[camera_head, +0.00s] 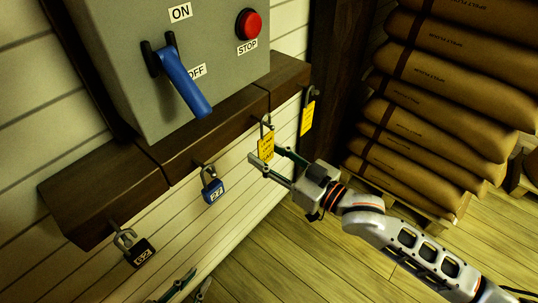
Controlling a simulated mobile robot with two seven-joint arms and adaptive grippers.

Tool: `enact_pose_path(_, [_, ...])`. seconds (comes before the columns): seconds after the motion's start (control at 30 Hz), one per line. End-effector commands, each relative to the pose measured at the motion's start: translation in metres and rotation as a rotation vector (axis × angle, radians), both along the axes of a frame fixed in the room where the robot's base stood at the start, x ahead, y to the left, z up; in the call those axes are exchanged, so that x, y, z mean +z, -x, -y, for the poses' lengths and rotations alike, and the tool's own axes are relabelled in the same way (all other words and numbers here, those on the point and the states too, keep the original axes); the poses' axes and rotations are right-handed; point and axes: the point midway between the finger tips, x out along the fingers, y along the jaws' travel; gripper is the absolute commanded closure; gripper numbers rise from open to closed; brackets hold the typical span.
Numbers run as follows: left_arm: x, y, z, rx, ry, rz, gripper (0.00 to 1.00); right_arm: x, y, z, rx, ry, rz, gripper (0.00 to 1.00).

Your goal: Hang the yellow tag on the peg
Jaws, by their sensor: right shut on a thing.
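The yellow tag (265,146) is between the fingertips of my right gripper (264,160), which is shut on it. The tag is upright just in front of the dark wooden beam (205,131), with a metal loop (266,122) at its top. I cannot tell whether this loop is on a peg; the peg itself is not clear here. A second yellow tag (307,118) hangs further right, below a dark shackle-like piece. My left gripper (200,276) shows only its fingers at the bottom edge; they are apart, with nothing seen between them.
A blue padlock (213,191) and a black padlock (141,254) hang along the beam. Above is a grey switch box (215,55) with a blue lever (186,83) and a red stop button (248,24). Stacked brown sacks (445,85) stand right. Plank floor lies below.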

Motion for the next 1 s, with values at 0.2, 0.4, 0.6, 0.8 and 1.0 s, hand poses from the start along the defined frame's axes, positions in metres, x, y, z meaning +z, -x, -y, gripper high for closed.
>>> enact_pose_path(0.2, [-0.001, 0.002, 0.000, -0.001, 0.000, -0.005, 0.78, 0.000, 0.000, 0.000, 0.000, 0.000, 0.000, 0.83])
enact_pose_path(0.4, [-0.004, 0.007, 0.000, -0.001, 0.000, -0.014, 0.78, -0.002, 0.000, 0.000, 0.000, 0.001, -0.001, 0.83])
enact_pose_path(0.6, [-0.006, 0.008, 0.000, 0.000, 0.000, -0.018, 0.78, -0.005, 0.000, 0.000, 0.000, 0.001, -0.001, 0.83])
enact_pose_path(0.8, [-0.007, 0.007, 0.000, -0.001, 0.000, -0.018, 0.78, -0.009, 0.000, 0.000, 0.000, 0.000, -0.001, 0.83])
enact_pose_path(1.0, [-0.006, 0.005, 0.000, -0.001, 0.000, -0.014, 0.78, -0.013, 0.000, 0.000, 0.000, 0.000, -0.001, 0.83])
